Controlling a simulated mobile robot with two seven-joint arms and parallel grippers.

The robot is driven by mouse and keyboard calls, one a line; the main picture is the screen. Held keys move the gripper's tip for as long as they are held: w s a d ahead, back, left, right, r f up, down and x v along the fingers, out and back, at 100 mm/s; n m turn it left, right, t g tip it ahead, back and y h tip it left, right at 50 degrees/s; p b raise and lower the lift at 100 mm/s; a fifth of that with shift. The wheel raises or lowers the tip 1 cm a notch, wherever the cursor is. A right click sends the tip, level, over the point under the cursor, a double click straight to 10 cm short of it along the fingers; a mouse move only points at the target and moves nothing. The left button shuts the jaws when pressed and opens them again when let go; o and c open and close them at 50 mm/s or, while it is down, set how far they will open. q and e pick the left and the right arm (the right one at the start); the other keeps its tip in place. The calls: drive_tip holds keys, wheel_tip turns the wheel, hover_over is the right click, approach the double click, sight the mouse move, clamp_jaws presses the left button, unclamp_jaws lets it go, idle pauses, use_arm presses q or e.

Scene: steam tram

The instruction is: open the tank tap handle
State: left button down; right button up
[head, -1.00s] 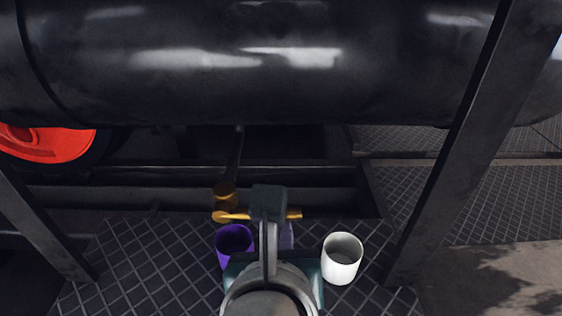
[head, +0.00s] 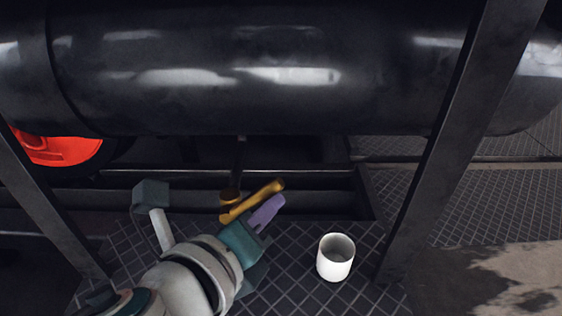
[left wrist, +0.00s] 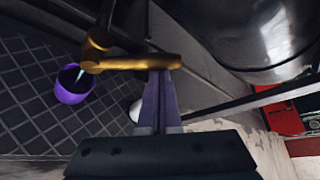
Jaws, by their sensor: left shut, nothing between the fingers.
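The brass tap handle (head: 262,196) lies below the black tank (head: 240,75), slanting up to the right in the head view. In the left wrist view the handle (left wrist: 140,62) runs across, just beyond my fingertips. My left gripper (head: 269,207) has purple fingers, shut and empty, right beside the handle; they seem to touch it. The fingers (left wrist: 158,85) also show in the left wrist view. A purple cup (left wrist: 72,93) stands under the tap spout there, with a thin pale streak, perhaps water, between. My arm hides this cup in the head view. My right gripper is not in view.
A white cup (head: 336,258) stands on the diamond-plate floor right of my gripper. A dark slanted post (head: 440,150) rises farther right, another (head: 50,205) at left. A red wheel (head: 55,150) is at the left. Open plate lies around the white cup.

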use_arm(q)
drive_tip(key=a+n+h+b, duration=0.1)
drive_tip(key=a+r+n+t+h+b, duration=0.1)
drive_tip(key=n, duration=0.1)
drive_tip(key=shift+a+r, duration=0.2)
drive_tip(key=shift+r, duration=0.1)
drive_tip(key=shift+a+r+n+t+h+b, duration=0.3)
drive_tip(key=shift+a+n+t+b, duration=0.1)
drive_tip(key=shift+a+n+b, duration=0.25)
drive_tip(key=shift+a+r+n+t+h+b, duration=0.35)
drive_tip(key=shift+a+n+b, duration=0.2)
drive_tip(key=shift+n, duration=0.2)
drive_tip(key=shift+f, duration=0.1)
drive_tip(key=shift+w+d, duration=0.1)
